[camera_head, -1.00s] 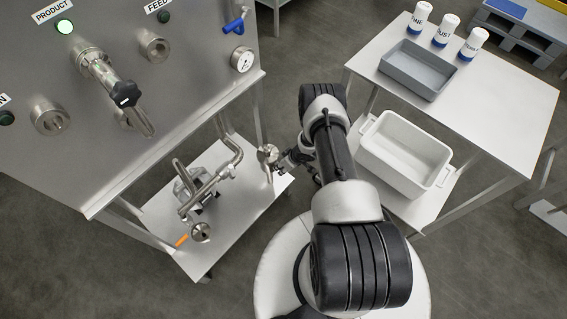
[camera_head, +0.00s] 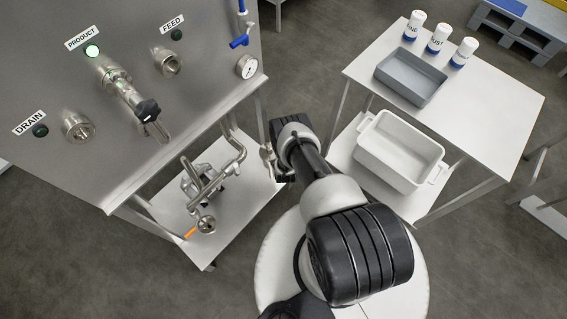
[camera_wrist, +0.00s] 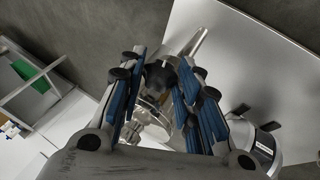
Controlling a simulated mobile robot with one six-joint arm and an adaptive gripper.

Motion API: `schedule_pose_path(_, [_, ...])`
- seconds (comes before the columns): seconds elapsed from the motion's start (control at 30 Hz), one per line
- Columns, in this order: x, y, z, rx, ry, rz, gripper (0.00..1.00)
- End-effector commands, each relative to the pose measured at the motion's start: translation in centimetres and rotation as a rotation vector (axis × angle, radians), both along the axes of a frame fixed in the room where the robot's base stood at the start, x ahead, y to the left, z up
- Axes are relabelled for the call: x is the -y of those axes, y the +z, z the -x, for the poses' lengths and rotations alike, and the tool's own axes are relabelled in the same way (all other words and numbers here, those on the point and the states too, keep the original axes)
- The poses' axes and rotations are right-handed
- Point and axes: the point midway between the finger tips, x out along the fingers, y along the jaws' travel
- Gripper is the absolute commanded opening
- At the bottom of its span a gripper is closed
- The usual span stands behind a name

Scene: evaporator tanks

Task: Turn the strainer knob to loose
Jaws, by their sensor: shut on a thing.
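In the wrist view, a black knob (camera_wrist: 160,76) stands between the fingertips of my gripper (camera_wrist: 158,84). The blue-padded fingers are closed in from both sides and shut on it. A shiny metal body (camera_wrist: 150,105) shows behind the knob, partly hidden by the fingers, and a metal pipe (camera_wrist: 195,42) runs up to the right. In the head view, my arm hides most of the gripper and the knob. Part of a round metal piece (camera_head: 266,153) shows just left of the arm's end, above the lower shelf (camera_head: 258,195). No knob marking is readable.
Steel pipework (camera_head: 207,185) stands on the lower shelf, left of my arm. Above it is the panel with another black knob (camera_head: 148,110) and a gauge (camera_head: 247,67).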

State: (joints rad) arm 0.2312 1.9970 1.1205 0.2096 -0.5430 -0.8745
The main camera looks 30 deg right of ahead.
Motion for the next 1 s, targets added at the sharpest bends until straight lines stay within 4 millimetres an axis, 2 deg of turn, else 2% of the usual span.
schedule_pose_path(0.6, [-0.9, -1.4, 0.2, 0.186, 0.009, 0.512, 0.07])
schedule_pose_path(1.0, [-1.0, -1.2, 0.2, 0.261, 0.005, 0.715, 0.07])
